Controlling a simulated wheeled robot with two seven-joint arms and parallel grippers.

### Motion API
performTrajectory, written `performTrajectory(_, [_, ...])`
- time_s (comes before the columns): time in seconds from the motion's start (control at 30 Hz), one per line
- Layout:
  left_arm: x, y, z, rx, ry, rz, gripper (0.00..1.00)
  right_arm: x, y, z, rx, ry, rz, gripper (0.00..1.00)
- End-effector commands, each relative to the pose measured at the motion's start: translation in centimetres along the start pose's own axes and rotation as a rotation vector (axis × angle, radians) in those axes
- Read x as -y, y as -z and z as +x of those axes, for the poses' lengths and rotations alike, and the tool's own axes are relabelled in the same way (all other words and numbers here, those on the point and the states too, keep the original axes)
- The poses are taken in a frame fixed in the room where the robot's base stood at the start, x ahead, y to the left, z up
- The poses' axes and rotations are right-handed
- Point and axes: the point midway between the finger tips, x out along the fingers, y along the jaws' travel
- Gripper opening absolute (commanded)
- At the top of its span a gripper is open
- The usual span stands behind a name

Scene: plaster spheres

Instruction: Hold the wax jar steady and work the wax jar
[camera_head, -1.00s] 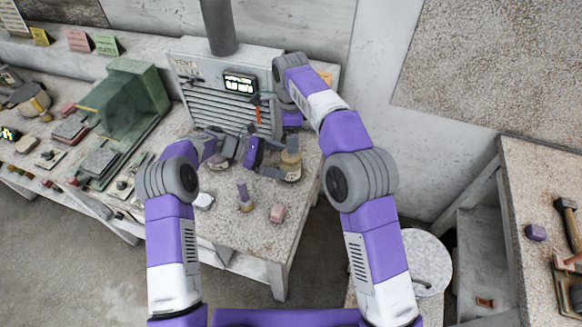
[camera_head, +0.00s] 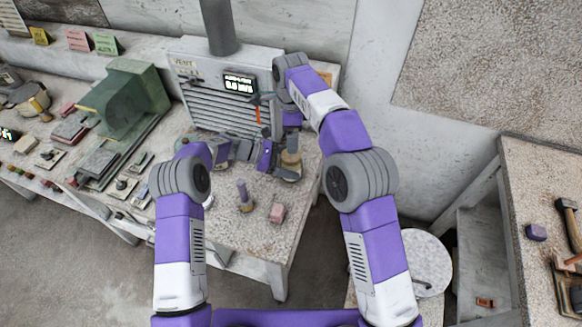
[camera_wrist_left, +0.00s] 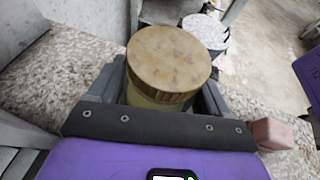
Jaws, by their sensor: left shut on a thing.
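The wax jar (camera_head: 290,158) stands on the speckled bench in front of the vent unit. In the left wrist view its round brown lid (camera_wrist_left: 169,58) is on, above a yellowish body. My left gripper (camera_wrist_left: 165,97) is shut on the jar's body, one finger on each side below the lid. In the head view my left gripper (camera_head: 282,166) reaches the jar from the left. My right gripper (camera_head: 292,122) is above the jar, pointing down; its fingers are too hidden to tell whether they are open.
A slatted vent unit (camera_head: 222,90) with a display stands close behind. A green machine (camera_head: 130,95) is at the left. A round stool (camera_head: 428,262) stands at the lower right.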

Motion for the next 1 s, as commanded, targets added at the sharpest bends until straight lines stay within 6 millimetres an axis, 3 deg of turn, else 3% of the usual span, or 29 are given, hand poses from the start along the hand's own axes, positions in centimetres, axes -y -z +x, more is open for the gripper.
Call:
performTrajectory(0.03, [0.0, 0.01, -0.01, 0.0, 0.0, 0.0, 0.42, 0.0, 0.0, 0.0, 0.0, 0.0, 0.0, 0.84])
performTrajectory(0.17, [0.0, 0.0, -0.01, 0.0, 0.0, 0.0, 0.23, 0.0, 0.0, 0.0, 0.0, 0.0, 0.0, 0.84])
performTrajectory(0.23, [-0.01, 0.0, -0.01, 0.0, 0.0, 0.0, 0.11, 0.0, 0.0, 0.0, 0.0, 0.0, 0.004, 0.74])
performTrajectory(0.3, [0.0, 0.0, -0.02, 0.0, 0.0, 0.001, 0.0, 0.0, 0.0, 0.0, 0.0, 0.0, 0.026, 0.74])
performTrajectory(0.8, [-0.01, 0.0, -0.03, 0.0, 0.0, 0.001, 0.0, -0.04, -0.03, 0.02, 0.0, 0.0, 0.674, 0.74])
performTrajectory(1.0, [-0.02, 0.0, -0.03, 0.0, -0.001, 0.001, 0.0, -0.02, 0.02, 0.39, -0.001, 0.0, 0.782, 0.74])
